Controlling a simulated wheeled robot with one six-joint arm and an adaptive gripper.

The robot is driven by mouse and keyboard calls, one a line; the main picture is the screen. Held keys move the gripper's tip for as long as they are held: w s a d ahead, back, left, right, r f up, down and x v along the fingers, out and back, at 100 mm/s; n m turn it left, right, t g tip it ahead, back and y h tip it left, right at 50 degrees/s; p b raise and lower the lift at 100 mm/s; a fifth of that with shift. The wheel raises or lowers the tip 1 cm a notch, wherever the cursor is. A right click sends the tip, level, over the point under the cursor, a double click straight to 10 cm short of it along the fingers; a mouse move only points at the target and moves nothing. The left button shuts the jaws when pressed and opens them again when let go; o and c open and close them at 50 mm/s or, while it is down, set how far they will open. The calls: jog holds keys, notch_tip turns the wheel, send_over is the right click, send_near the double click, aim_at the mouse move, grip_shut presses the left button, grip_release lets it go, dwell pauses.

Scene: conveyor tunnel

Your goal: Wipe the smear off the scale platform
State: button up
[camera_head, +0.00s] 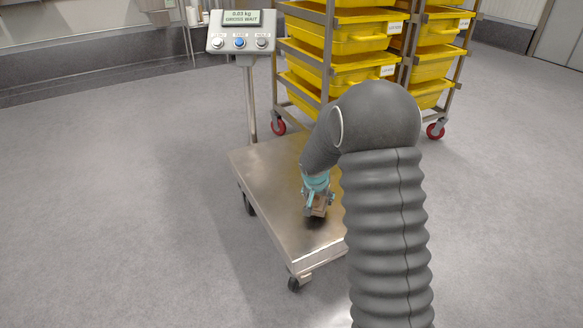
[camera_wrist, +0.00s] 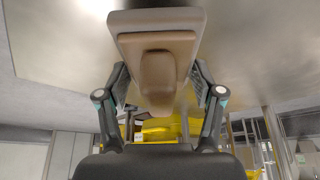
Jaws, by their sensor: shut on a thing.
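The scale platform (camera_head: 272,172) is a low, shiny steel plate on casters, and its underside-up view fills the top of the wrist picture (camera_wrist: 60,50). My gripper (camera_head: 319,203) is low over the platform's right part. It is shut on a brown block with a raised handle (camera_wrist: 155,50), also seen small in the head view (camera_head: 320,206). The block's far side faces the platform; whether it touches is hard to tell, though a dark shadow lies right beneath it. I cannot clearly make out a smear; my arm hides the platform's right part.
The scale's display (camera_head: 240,30) stands on a post at the platform's back and reads 0.03 kg, GROSS WAIT. A wheeled rack (camera_head: 329,50) of yellow bins (camera_head: 350,72) stands close behind. The floor (camera_head: 120,210) to the left is clear.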

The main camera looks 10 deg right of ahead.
jog(key=shift+d+r+p, duration=0.1)
jog(key=shift+r+p, duration=1.05)
jog(key=shift+r, duration=1.3)
jog(key=shift+f, duration=0.1)
